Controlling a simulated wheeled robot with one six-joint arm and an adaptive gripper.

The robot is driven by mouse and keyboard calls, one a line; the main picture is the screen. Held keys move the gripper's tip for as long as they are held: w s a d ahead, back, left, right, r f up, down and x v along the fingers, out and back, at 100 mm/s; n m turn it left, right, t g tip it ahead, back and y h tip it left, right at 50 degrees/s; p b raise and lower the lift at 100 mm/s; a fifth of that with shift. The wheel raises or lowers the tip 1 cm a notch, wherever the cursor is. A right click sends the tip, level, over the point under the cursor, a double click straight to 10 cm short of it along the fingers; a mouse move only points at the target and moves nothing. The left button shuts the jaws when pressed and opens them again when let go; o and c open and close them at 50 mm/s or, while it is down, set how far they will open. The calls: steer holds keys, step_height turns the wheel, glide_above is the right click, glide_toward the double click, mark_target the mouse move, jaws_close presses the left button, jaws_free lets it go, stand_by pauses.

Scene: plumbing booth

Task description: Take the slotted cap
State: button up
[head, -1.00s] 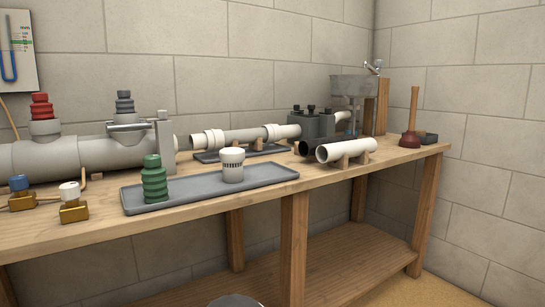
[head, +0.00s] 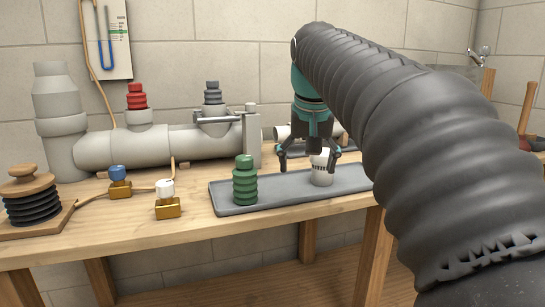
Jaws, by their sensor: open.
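I cannot tell the depth between the fingers and the cap. My ribbed dark arm covers the tray's right end.
A grey pipe (head: 120,150) with a red plug (head: 136,97) and a dark grey plug (head: 212,93) lies behind the tray. Two brass valves with a blue knob (head: 117,173) and a white knob (head: 164,187) stand to the left. A black bellows (head: 31,206) is at far left.

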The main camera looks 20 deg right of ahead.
step_height(320, 180, up, 8)
steer(key=m+p, duration=0.2)
glide_above(323, 167)
steer(key=a, duration=0.1)
steer(key=shift+g, duration=0.5)
steer(key=b+x, duration=0.3)
steer(key=x, duration=0.5)
steer(key=shift+d+f+b, duration=0.15)
steer(key=shift+f+b, duration=0.2)
steer(key=shift+d+b+x, duration=0.2)
steer(key=shift+b+x, duration=0.4)
steer(key=shift+x, duration=0.75)
steer(key=shift+d+b+x, duration=0.2)
steer(key=shift+b+x, duration=0.4)
steer(key=shift+x, duration=0.75)
steer(key=shift+r, duration=0.1)
steer(key=c, duration=1)
